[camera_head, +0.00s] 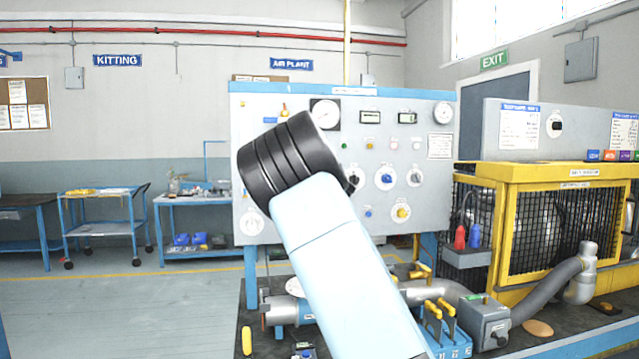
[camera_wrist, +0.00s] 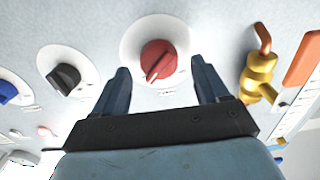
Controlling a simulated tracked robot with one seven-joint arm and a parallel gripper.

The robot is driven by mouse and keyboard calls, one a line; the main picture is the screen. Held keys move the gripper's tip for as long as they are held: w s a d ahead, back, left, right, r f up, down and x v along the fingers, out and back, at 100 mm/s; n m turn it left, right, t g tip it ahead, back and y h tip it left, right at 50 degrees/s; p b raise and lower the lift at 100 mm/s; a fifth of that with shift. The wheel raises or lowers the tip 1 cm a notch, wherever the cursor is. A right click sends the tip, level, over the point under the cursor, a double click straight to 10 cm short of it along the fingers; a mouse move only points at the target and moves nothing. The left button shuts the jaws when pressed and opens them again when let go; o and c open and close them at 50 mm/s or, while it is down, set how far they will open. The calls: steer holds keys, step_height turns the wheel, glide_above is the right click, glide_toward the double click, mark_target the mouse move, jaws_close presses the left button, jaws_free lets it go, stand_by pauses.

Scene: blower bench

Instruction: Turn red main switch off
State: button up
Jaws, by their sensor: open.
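The red main switch (camera_wrist: 158,61) is a round red knob on a white disc on the grey panel, at the upper middle of the wrist view. A pale pointer line on the knob slants toward the lower left. My gripper (camera_wrist: 162,78) is open, with one dark blue finger on each side of the knob. I see clear gaps between the fingers and the knob, and the fingers do not appear to touch it. In the head view my arm hides the red switch and the gripper; the panel (camera_head: 290,95) shows around the arm.
A black knob (camera_wrist: 66,78) and a blue knob (camera_wrist: 8,91) sit to the left in the wrist view. A brass valve with an orange handle (camera_wrist: 258,75) stands close to the right finger. The yellow mesh cage (camera_head: 545,220) stands right of the panel.

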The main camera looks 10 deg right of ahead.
steer(key=shift+w, duration=0.8)
steer(key=shift+c, duration=0.3)
steer(key=c, duration=1)
steer(key=shift+n, duration=0.4)
steer(key=shift+a+f+n, duration=0.1)
steer(key=shift+f+n, duration=0.05)
steer(key=shift+n, duration=2.7)
steer(key=shift+a+f+n, duration=0.15)
steer(key=shift+f+n, duration=0.05)
steer(key=shift+n, duration=2.7)
steer(key=shift+a+f+n, duration=0.1)
steer(key=shift+f+n, duration=0.05)
steer(key=shift+n, duration=2.7)
